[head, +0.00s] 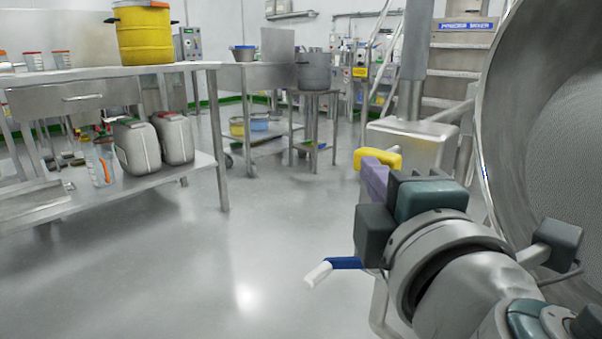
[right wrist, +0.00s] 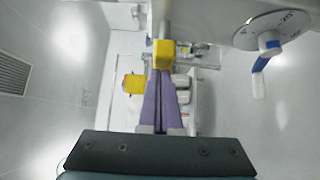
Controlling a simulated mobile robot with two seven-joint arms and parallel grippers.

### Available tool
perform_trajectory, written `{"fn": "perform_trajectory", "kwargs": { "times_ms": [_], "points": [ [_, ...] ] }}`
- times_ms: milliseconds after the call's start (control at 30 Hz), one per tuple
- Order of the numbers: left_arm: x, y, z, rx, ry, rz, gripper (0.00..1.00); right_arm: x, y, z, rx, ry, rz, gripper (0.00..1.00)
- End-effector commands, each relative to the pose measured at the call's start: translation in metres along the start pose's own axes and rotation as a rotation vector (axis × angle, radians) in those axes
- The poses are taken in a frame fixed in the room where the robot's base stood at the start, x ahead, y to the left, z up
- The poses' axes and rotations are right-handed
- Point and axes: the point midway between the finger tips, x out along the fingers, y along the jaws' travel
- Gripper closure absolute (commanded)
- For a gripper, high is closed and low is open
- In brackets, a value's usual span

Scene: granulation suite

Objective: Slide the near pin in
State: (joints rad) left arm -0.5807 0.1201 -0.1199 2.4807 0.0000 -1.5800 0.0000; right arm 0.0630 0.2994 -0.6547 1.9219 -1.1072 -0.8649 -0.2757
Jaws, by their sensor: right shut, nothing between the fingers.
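The near pin shows as a yellow head (head: 379,159) beside a grey metal block in the head view. In the right wrist view its yellow head (right wrist: 164,53) sits at my fingertips, with a grey shaft behind it. My right gripper (head: 372,176) has purple fingers, pressed together with nothing between them. In the right wrist view the closed fingertips (right wrist: 160,73) are right at the yellow head; I cannot tell whether they touch it. How deep the pin sits is hidden. My left gripper is not in view.
The grey block (head: 420,143) carries an upright post. A large steel drum (head: 545,130) fills the right side. A blue-and-white lever (head: 333,268) sticks out below my right gripper. A steel bench (head: 100,72) stands at left; the floor between is clear.

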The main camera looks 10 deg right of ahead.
Motion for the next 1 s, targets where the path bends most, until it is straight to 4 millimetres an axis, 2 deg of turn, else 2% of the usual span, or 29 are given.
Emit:
{"fn": "perform_trajectory", "kwargs": {
  "times_ms": [333, 600, 1000],
  "points": [
    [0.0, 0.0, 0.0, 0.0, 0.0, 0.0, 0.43, 0.002, 0.0, 0.002, -0.001, -0.001, 0.0, 1.0],
    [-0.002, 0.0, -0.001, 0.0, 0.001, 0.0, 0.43, 0.023, 0.0, 0.024, -0.001, -0.003, 0.001, 1.0],
    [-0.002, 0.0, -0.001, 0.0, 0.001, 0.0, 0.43, 0.025, 0.0, 0.026, -0.001, -0.008, 0.0, 1.0]
  ]
}}
